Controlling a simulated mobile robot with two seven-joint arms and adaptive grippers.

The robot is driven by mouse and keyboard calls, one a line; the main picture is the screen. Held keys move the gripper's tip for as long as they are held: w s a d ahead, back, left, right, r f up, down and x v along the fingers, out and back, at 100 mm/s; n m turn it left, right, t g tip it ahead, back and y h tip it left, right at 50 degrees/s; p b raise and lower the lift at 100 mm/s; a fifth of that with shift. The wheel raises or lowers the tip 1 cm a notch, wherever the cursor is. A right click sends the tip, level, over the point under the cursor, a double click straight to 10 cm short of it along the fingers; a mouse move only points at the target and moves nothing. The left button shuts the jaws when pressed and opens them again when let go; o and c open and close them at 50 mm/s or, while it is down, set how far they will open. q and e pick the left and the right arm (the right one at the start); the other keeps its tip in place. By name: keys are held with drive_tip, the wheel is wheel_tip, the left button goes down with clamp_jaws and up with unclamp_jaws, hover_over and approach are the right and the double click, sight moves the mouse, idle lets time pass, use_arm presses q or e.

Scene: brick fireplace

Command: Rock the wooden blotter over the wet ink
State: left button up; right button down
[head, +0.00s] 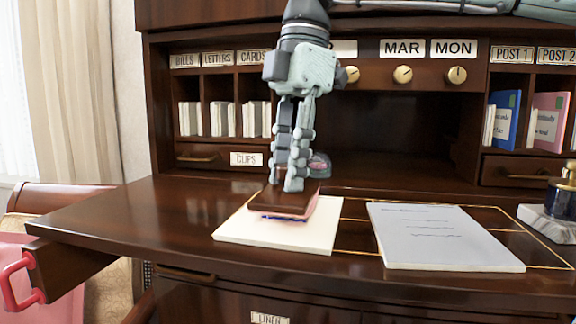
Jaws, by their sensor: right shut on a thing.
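The wooden blotter (305,199) is dark reddish-brown with a pink underside edge. It sits over a cream sheet of paper (245,232) on the desk, towards the sheet's upper right. A strip of blue ink (285,218) shows along the blotter's near edge; the rest of the sheet under the blotter is hidden. My right gripper (285,185) points straight down and is shut on the blotter from above; its fingers hide the part they grip. The blotter looks about level, but I cannot tell whether it touches the paper. My left gripper is not in view.
A stack of written pages (440,240) lies right of the sheet. A small glass dome (320,165) stands behind my gripper. An inkwell on a marble base (550,217) is at the far right. Pigeonholes and knobs line the back. The left desktop is clear.

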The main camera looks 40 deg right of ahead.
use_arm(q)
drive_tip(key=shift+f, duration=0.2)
use_arm(e)
drive_tip(key=shift+f, duration=0.4)
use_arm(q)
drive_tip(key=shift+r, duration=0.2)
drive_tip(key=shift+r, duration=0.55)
